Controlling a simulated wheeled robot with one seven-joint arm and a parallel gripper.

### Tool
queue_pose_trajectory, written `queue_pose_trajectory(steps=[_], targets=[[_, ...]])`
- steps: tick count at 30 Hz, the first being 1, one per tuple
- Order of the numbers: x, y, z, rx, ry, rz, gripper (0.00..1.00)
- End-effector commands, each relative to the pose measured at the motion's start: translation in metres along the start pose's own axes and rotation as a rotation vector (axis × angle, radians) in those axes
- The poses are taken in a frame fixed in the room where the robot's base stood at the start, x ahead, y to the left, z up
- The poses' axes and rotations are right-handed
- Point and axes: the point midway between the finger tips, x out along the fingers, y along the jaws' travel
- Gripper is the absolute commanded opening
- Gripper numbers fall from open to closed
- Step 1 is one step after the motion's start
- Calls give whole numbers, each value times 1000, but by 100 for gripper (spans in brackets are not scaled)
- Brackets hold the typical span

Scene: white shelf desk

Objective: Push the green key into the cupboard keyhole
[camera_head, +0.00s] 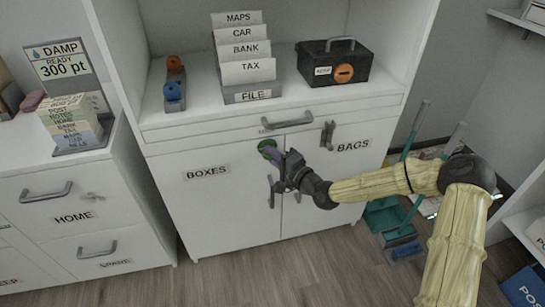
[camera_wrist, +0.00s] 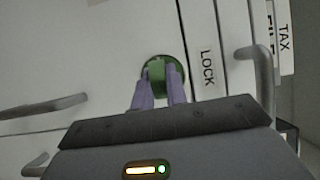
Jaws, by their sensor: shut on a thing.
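The green key (camera_wrist: 158,72) shows as a small green piece between my gripper's two purple fingers in the wrist view. My gripper (camera_head: 275,154) is shut on it and points at the cupboard (camera_head: 215,215) front, near the top of the doors. A dark green round keyhole surround (camera_wrist: 163,60) lies right behind the key in the wrist view, and its green (camera_head: 266,146) also shows at my fingertips in the head view. The key looks lined up with it. The fingers hide much of the key, so I cannot tell how deep it sits.
A LOCK label (camera_wrist: 208,70) is beside the keyhole. Door handles (camera_head: 271,191) hang just below my gripper. A drawer handle (camera_head: 286,122) is above. A grey hook-like piece (camera_head: 327,135) is to the right. A file rack (camera_head: 245,75) and black box (camera_head: 333,63) stand on the top.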

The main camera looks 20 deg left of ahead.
Motion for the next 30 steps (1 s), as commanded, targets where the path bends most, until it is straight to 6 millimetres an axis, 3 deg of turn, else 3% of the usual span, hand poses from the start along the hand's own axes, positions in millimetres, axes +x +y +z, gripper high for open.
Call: queue_pose_trajectory(steps=[1, 2, 5, 6, 14, 19, 30], targets=[[1, 0, 0, 0, 0, -1, 0], [1, 0, 0, 0, 0, 0, 18], [1, 0, 0, 0, -1, 0, 38], [1, 0, 0, 0, -1, 0, 39], [0, 0, 0, 1, -1, 1, 39], [-10, 0, -1, 2, 0, 3, 39], [-77, -2, -1, 3, 2, 1, 39]])
